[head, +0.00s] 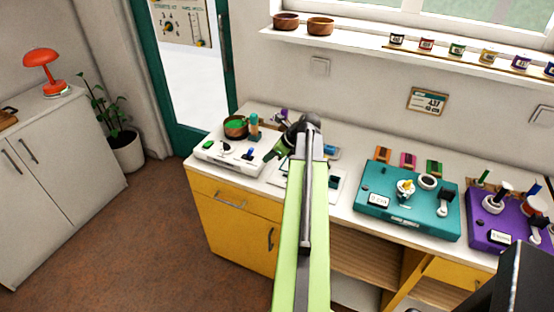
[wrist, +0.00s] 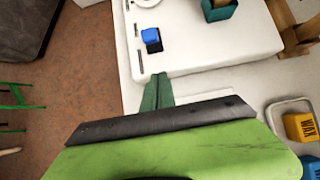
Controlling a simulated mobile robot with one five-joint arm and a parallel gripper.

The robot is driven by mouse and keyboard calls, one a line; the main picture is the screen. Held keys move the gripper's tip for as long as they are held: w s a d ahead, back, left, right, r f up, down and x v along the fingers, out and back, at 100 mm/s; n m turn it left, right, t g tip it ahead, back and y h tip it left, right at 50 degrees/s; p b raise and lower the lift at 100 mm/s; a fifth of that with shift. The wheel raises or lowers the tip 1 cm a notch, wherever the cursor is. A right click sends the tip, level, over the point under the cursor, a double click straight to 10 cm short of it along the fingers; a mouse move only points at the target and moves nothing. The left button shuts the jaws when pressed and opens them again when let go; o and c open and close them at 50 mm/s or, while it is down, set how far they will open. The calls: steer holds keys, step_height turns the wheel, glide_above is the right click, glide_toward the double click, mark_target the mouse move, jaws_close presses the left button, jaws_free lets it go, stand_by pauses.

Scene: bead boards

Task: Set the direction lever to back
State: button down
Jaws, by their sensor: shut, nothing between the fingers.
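A white board (head: 222,167) lies at the left end of the counter. It carries a small blue lever knob (head: 249,153), a white round dial and a green part. In the wrist view the blue knob (wrist: 150,35) stands at a dark slot in the white board (wrist: 205,45), with small dark label marks along the edge. I cannot read the labels, so I cannot tell which control is the direction lever. My gripper (head: 268,157) is shut and empty, just right of the blue knob. In the wrist view its green fingers (wrist: 157,92) are together near the board's edge, apart from the knob.
A teal board (head: 385,212) and a purple board (head: 495,235) lie farther right on the counter. A wooden bowl (head: 235,128) stands behind the white board. A tray with a yellow wax block (wrist: 302,127) sits right of my gripper in the wrist view.

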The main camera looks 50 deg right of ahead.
mark_target(250, 153)
steer(key=shift+w+a+r+p, duration=0.15)
steer(key=shift+w+r+p, duration=0.1)
steer(key=shift+w+p, duration=0.3)
steer(key=shift+w+a+r+p, duration=0.15)
steer(key=shift+w+r+p, duration=0.2)
steer(key=shift+w, duration=0.3)
steer(key=shift+w+a+r+p, duration=0.2)
steer(key=shift+w+p, duration=0.25)
steer(key=shift+w, duration=0.15)
steer(key=shift+w+d, duration=0.1)
steer(key=shift+d, duration=0.05)
steer(key=shift+r+p, duration=0.25)
steer(key=shift+p, duration=0.25)
steer(key=shift+g, duration=0.3)
steer(key=shift+w+p, duration=0.15)
steer(key=shift+p, duration=0.3)
steer(key=shift+r+g+p, duration=0.15)
steer(key=shift+g+p, duration=0.2)
steer(key=shift+g, duration=0.05)
